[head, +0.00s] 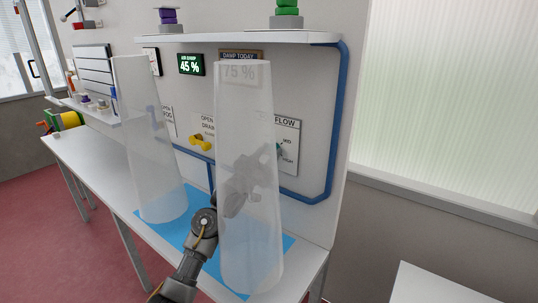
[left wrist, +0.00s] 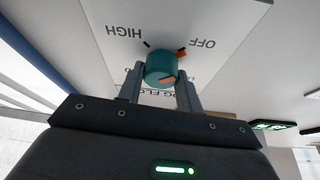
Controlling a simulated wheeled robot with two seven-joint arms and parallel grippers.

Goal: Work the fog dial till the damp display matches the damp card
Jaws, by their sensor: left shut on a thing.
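The damp display (head: 190,65) on the back wall is lit green and reads 45 %. The damp card (head: 239,72), headed DAMP TODAY, reads 75 % and shows partly through a translucent tube. The teal fog dial (left wrist: 160,66) sits on a white plate printed HIGH and OFF, upside down in the left wrist view. It has orange marks, one beside the tick near OFF. My left gripper (left wrist: 160,92) is shut on the dial, a finger on each side. In the head view my left gripper (head: 265,165) is blurred behind the tube. My right gripper is not in view.
Two tall translucent tubes, left (head: 155,150) and right (head: 248,240), stand on a blue mat (head: 180,232); my left arm reaches between them. A yellow handle (head: 200,143) is on the DRAIN plate. A blue pipe (head: 342,110) runs round the panel. A shelf (head: 235,38) overhangs it.

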